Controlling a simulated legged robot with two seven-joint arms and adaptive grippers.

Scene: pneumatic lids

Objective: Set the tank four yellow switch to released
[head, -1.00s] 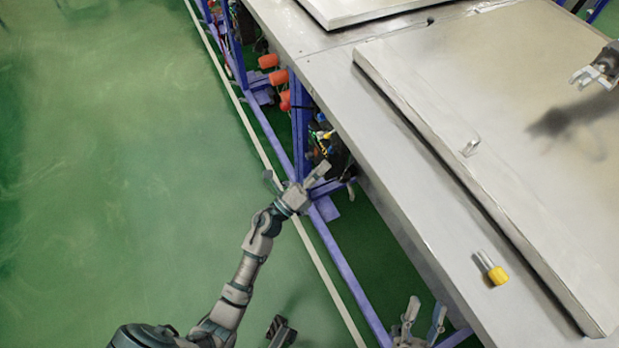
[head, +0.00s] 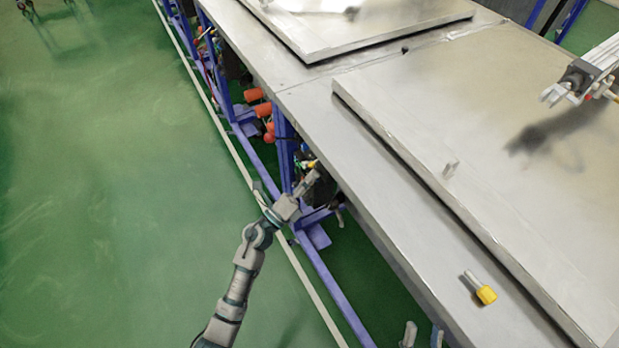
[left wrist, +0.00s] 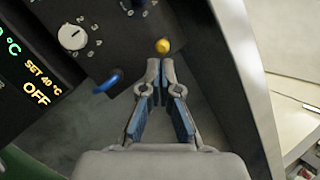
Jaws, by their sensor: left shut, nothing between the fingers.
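The yellow switch (left wrist: 162,46) is a small rounded knob on a dark control panel in the left wrist view. A small yellow spot at the panel under the table edge also shows in the head view (head: 312,164). My left gripper (left wrist: 160,66) is shut and empty, its fingertips just below the yellow switch in the picture. I cannot tell whether they touch it. In the head view my left gripper (head: 306,186) reaches in beside the blue frame. No tank number is readable. My right gripper (head: 423,338) shows only its separated fingertips at the bottom edge.
On the panel are a blue lever (left wrist: 107,82), a white dial (left wrist: 72,37) and a lit display (left wrist: 38,82). A steel table with a large lid (head: 430,100) fills the right. A yellow-capped cylinder (head: 485,295) stands there. Green floor (head: 110,200) lies open left.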

